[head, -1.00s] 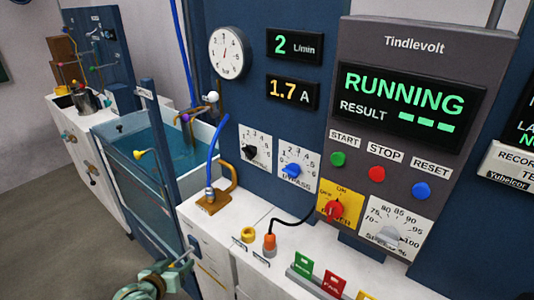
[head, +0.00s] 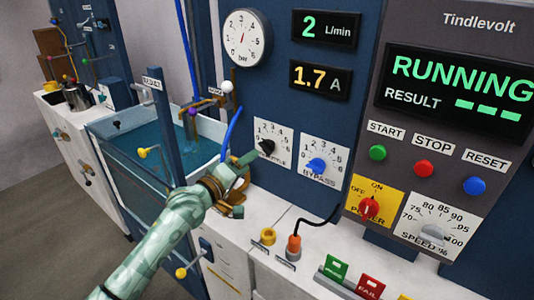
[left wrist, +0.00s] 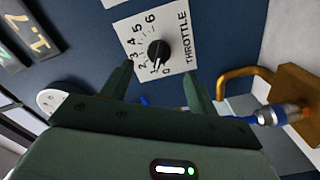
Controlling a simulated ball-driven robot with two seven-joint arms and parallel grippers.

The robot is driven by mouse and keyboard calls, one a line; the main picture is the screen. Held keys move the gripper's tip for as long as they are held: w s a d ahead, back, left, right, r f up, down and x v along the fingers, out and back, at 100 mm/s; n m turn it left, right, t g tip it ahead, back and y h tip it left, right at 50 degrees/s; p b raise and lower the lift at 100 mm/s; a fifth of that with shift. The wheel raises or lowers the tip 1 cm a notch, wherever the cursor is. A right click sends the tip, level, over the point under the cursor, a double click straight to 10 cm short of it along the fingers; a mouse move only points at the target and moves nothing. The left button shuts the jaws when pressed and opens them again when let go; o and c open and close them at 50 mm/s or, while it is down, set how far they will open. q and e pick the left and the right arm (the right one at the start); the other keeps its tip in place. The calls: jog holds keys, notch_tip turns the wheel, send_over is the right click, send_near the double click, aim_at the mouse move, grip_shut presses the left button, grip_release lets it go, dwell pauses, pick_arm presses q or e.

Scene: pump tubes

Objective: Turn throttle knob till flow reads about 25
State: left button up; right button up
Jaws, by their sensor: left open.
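The black throttle knob (head: 267,147) sits on a white dial plate on the blue panel. It also shows in the left wrist view (left wrist: 158,52), its white mark appearing near the low end of the scale, by 0 and 1. The flow display (head: 325,29) reads 2 L/min. My left gripper (head: 248,160) is just in front of the throttle plate at its lower left. In the left wrist view its fingers (left wrist: 158,80) are apart and empty, with the knob ahead between and beyond the tips. My right gripper is not in view.
The blue bypass knob (head: 317,166) is close to the right of the throttle plate. A blue hose (head: 231,131) rises just left of my gripper. The red power knob (head: 369,207) is further right. A water tank (head: 160,150) stands to the left.

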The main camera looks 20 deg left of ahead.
aim_at(267, 148)
pick_arm(q)
jog(key=b+x, duration=0.1)
jog(key=x, duration=0.3)
jog(key=b+x, duration=0.1)
jog(key=x, duration=0.3)
jog(key=shift+w+d+f+b, duration=0.1)
jog(key=shift+w+f+b, duration=0.15)
jog(key=shift+b, duration=0.15)
jog(key=shift+w+d+r, duration=0.15)
jog(key=shift+w, duration=0.15)
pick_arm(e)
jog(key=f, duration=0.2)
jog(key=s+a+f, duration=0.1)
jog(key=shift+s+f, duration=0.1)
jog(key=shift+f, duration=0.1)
pick_arm(q)
jog(key=c, duration=1)
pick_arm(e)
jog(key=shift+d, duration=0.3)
